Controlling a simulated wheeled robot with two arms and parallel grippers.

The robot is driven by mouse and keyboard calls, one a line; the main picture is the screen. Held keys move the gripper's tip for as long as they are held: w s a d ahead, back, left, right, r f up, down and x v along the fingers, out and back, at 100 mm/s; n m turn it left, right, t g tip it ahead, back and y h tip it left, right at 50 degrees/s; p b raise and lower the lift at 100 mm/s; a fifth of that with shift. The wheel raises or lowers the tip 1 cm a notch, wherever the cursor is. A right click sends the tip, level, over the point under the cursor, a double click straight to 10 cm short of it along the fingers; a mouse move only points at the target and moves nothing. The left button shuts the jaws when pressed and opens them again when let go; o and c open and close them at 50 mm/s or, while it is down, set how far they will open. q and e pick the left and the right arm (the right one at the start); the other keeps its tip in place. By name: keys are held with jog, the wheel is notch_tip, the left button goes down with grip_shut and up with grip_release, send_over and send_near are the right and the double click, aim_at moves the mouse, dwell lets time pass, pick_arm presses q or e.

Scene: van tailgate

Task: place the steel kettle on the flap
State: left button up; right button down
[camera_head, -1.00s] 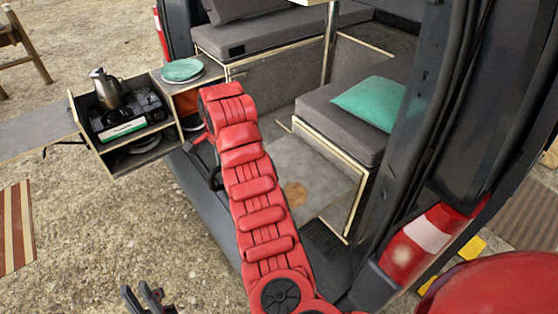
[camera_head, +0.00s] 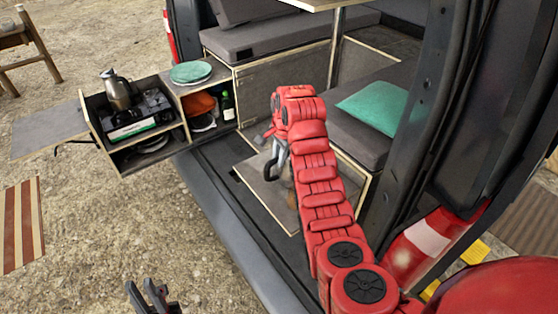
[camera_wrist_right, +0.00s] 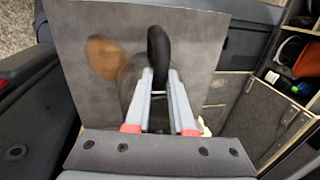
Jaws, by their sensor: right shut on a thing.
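A steel kettle (camera_head: 118,90) stands upright on the camp stove (camera_head: 138,122) in the pull-out box at left. A flat grey flap (camera_head: 45,130) extends left from that box. My right gripper (camera_head: 277,155) is over the van floor, away from that kettle. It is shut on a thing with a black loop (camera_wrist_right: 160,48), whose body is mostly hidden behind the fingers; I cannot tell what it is. My left gripper (camera_head: 152,298) is at the bottom edge, its dark fingers apart and empty.
Teal plates (camera_head: 191,72) sit on the box's shelf, with a green bottle (camera_head: 227,105) and an orange item (camera_head: 200,104) below. A bench with a teal cushion (camera_head: 372,106) is right of my arm. A grey panel with a brown patch (camera_wrist_right: 106,58) lies beneath my right gripper.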

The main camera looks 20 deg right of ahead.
jog(key=shift+f+p, duration=0.45)
jog(key=shift+p, duration=0.2)
jog(key=shift+f, duration=0.4)
jog(key=shift+f, duration=0.1)
jog(key=c, duration=0.8)
grip_release()
jog(key=shift+o, duration=0.2)
